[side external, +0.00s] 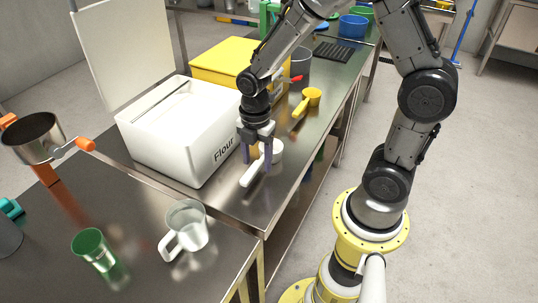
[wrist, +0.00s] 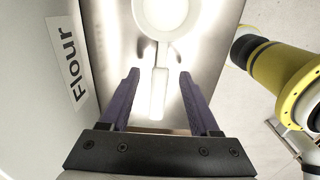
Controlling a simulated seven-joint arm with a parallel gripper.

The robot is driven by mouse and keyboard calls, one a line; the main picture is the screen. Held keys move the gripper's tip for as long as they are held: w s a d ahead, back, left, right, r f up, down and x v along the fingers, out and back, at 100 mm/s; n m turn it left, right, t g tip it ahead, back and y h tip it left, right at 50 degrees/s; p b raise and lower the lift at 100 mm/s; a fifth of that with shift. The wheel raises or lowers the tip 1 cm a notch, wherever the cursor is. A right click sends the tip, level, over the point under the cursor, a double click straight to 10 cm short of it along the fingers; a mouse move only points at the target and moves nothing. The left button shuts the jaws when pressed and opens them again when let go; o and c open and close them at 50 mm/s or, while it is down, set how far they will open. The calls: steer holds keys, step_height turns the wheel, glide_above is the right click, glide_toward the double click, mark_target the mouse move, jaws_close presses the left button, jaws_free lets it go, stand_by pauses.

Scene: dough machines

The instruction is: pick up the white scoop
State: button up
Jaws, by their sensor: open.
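The white scoop (side external: 274,151) lies on the steel table beside the white flour bin, its handle pointing to the lower left in the side view. In the wrist view its round bowl is at the top and its handle (wrist: 158,95) runs down between the fingers. My gripper (side external: 256,160) is over the scoop with its purple fingers pointing down. In the wrist view my gripper (wrist: 158,75) is open, with one finger on each side of the handle and a visible gap on both sides. I cannot tell the exact height of the fingertips above the table.
The white flour bin (side external: 165,135) stands close on the left of my gripper; its wall also shows in the wrist view (wrist: 35,110). A yellow scoop (side external: 308,99) lies farther back. A clear measuring cup (side external: 187,229) and a green cup (side external: 94,248) stand on the front table.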

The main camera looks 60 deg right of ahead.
steer(key=shift+f, duration=1.2)
jaws_close()
